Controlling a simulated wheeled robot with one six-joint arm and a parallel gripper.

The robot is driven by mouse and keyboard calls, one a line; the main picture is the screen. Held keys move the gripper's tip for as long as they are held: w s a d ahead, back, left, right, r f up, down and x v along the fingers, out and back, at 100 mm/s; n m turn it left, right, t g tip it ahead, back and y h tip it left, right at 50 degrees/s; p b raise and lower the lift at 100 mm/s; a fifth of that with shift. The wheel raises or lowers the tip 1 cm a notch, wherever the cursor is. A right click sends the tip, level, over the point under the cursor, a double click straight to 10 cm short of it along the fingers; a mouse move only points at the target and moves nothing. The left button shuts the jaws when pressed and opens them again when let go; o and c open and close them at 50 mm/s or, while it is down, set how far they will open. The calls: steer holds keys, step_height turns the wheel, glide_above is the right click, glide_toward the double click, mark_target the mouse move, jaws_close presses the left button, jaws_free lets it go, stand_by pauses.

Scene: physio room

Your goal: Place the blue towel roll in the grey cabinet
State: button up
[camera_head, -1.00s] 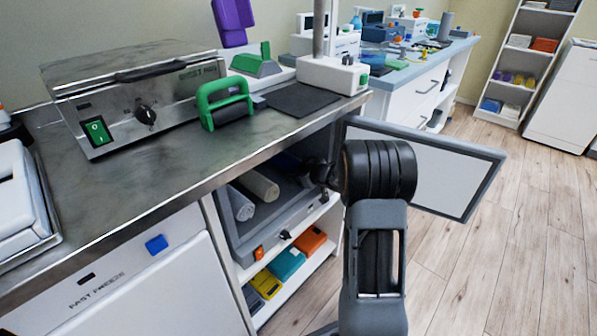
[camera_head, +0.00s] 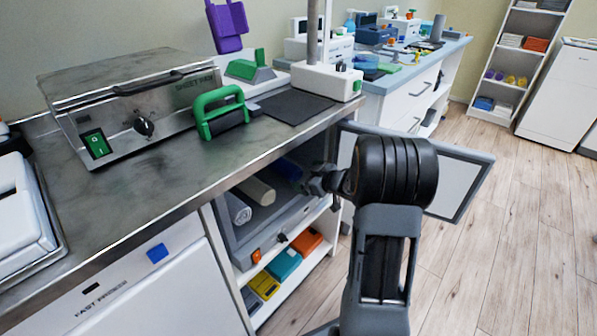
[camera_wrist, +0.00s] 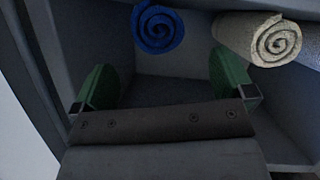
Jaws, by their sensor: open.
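The blue towel roll (camera_wrist: 157,28) lies inside the grey cabinet (camera_wrist: 195,90), seen end-on in the wrist view. In the head view the blue roll (camera_head: 288,168) shows dimly at the right of the other rolls inside the cabinet (camera_head: 272,222). My gripper (camera_wrist: 162,85) is open, its green fingertips apart, with nothing between them. The blue roll is beyond the fingertips and clear of them. In the head view my gripper (camera_head: 318,180) is at the cabinet's opening, its fingers hard to make out. The cabinet door (camera_head: 460,185) stands open to the right.
A beige roll (camera_wrist: 265,40) lies to the right of the blue one in the wrist view. A grey roll (camera_head: 236,208) lies at the left in the cabinet. Coloured boxes (camera_head: 284,264) stand on the shelf below. The counter (camera_head: 185,165) overhangs the cabinet.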

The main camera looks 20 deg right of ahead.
steer(key=s+a+r+m+g+h+p, duration=0.1)
steer(key=s+r+m+g+h, duration=0.1)
steer(key=s+r+m+h, duration=0.4)
steer(key=s+a+g, duration=0.4)
steer(key=s+a, duration=0.3)
steer(key=s, duration=0.2)
steer(key=s+a+g+y, duration=0.1)
steer(key=s+a+g, duration=0.3)
steer(key=s, duration=0.6)
steer(key=a, duration=0.2)
steer(key=shift+a+m+y, duration=0.3)
steer(key=shift+a+m, duration=0.1)
steer(key=shift+w+r, duration=0.1)
